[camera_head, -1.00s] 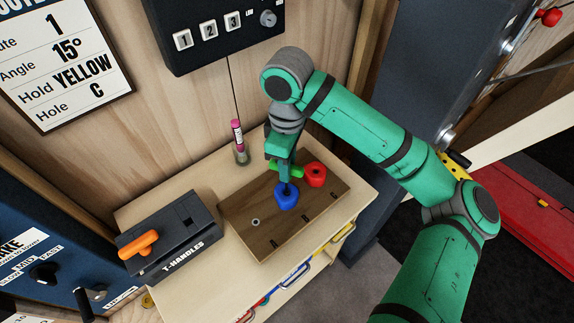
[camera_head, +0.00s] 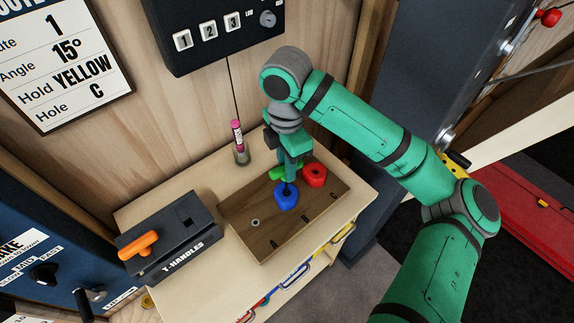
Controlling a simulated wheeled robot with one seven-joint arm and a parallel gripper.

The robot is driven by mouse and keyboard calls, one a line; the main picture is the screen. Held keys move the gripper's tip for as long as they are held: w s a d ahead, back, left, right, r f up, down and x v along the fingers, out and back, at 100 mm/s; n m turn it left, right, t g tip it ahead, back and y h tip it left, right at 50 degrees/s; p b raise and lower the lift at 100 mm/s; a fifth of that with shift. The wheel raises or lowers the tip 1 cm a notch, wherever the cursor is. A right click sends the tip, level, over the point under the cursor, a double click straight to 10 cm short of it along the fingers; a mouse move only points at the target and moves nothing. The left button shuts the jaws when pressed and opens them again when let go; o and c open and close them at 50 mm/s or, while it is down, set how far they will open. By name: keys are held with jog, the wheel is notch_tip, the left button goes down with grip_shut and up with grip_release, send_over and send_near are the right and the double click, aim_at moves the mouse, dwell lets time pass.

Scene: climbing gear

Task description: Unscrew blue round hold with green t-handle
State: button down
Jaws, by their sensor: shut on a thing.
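The blue round hold (camera_head: 286,198) sits on the brown wooden board (camera_head: 240,225), to the left of a red hold (camera_head: 314,175). The green t-handle (camera_head: 280,175) stands over the blue hold, its shaft reaching down to the hold's middle. My gripper (camera_head: 291,168) is above the blue hold, pointing down, and shut on the green t-handle. The fingers hide part of the handle. How deep the shaft sits in the hold cannot be told.
A black T-handles box (camera_head: 172,240) with an orange t-handle (camera_head: 139,246) stands left of the board. A pink marker (camera_head: 237,135) stands in a cup behind the board. The board shows an empty hole (camera_head: 255,222) at its left. The wooden wall rises close behind.

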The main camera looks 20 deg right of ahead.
jog(key=shift+r, duration=1.55)
jog(key=m, duration=1.6)
jog(key=shift+s, duration=0.1)
jog(key=m, duration=0.5)
jog(key=shift+m, duration=0.4)
